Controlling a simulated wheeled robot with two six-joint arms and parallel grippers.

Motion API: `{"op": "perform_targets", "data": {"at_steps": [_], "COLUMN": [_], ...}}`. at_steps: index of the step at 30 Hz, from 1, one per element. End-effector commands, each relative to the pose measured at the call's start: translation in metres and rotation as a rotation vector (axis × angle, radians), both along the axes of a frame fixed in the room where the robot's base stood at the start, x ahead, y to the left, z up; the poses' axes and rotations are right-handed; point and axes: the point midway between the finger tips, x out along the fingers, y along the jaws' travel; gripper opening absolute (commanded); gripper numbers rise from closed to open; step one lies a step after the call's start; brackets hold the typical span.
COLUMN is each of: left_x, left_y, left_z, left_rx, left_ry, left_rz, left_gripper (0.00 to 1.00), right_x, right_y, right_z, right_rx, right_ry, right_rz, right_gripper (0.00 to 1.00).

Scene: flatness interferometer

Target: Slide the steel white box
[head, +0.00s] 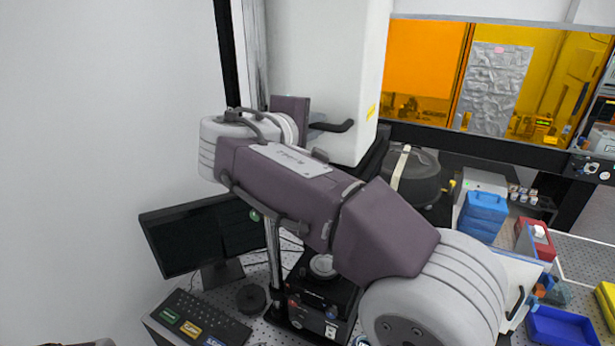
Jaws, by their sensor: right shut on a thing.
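The steel white box (330,60) is a tall white housing at top centre, beside an upright steel column (252,55). A small yellow label shows on its right side. My right arm comes in from the lower right and crosses in front of the box's lower left part. My right gripper (316,124) is at the box's lower front, by a dark handle-like bar (335,127), and is shut on the box. My arm and wrist hide much of the grip, so the exact contact cannot be seen. My left gripper is not in view.
Below are a dark instrument base (310,307), a monitor (195,235) and a keyboard (195,318). A dark round instrument (415,175) stands right of the box. Blue cases (483,213) and a blue bin (562,328) are at right. A pale wall fills the left.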

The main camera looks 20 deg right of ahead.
Motion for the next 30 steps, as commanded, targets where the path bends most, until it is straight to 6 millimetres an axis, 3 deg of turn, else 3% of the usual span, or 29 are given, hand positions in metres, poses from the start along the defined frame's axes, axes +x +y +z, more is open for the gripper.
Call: {"op": "perform_targets", "data": {"at_steps": [4,30], "left_x": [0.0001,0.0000], "left_y": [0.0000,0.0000], "left_z": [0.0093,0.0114], "left_rx": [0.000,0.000], "left_ry": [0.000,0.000], "left_rz": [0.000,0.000], "left_gripper": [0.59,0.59], "right_x": [0.0001,0.0000], "right_y": [0.0000,0.0000], "right_z": [0.0131,0.0152], "right_rx": [-0.002,-0.001], "right_ry": [-0.007,-0.004], "right_rz": [0.002,0.001], "right_gripper": [0.00,0.00]}}
